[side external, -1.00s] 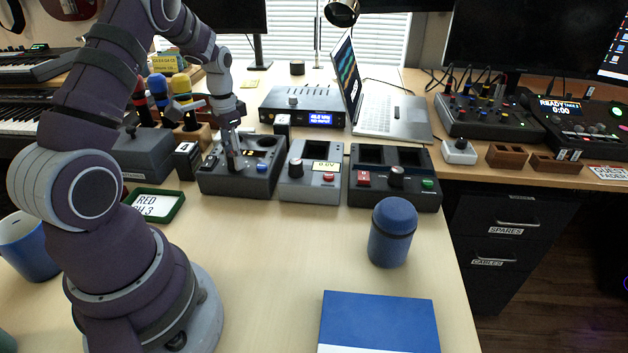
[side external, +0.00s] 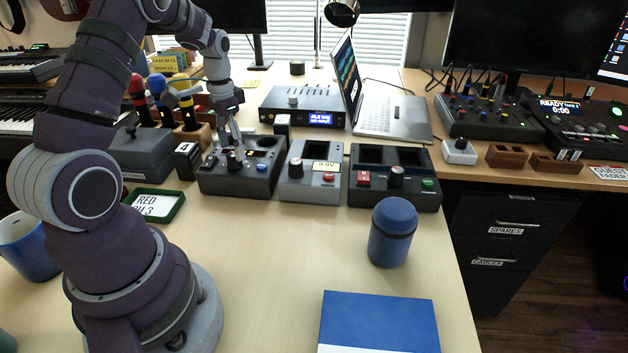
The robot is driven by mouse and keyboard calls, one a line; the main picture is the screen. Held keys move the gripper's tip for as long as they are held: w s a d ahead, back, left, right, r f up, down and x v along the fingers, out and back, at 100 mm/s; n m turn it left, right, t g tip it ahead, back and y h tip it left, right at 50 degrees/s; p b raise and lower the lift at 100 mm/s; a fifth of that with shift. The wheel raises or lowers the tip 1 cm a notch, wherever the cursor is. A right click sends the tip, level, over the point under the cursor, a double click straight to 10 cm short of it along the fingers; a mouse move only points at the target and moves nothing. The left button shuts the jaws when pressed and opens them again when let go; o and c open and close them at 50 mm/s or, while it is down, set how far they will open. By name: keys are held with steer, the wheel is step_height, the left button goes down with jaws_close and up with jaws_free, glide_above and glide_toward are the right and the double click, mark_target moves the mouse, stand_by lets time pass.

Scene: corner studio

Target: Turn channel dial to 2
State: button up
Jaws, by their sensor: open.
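The dark grey device box (side external: 215,183) stands left of centre on the desk. A black dial knob (side external: 234,161) stands up from its top, beside a small dark display and a blue button (side external: 262,168). The dial's pointer and number marks are too small to read. My gripper (side external: 229,140) hangs just behind and above the knob, pointing down. Its fingers are apart with nothing between them, and it looks clear of the knob.
A grey voltage box (side external: 298,187) and a dark box with two wells (side external: 375,193) stand to the right. Colour-capped handles rise behind the left side. A green-framed card (side external: 160,204), blue canister (side external: 391,233) and blue book (side external: 378,318) lie nearer. The desk's front middle is clear.

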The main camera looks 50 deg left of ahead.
mark_target(233, 154)
step_height(233, 154, up, 10)
steer(key=shift+f, duration=0.2)
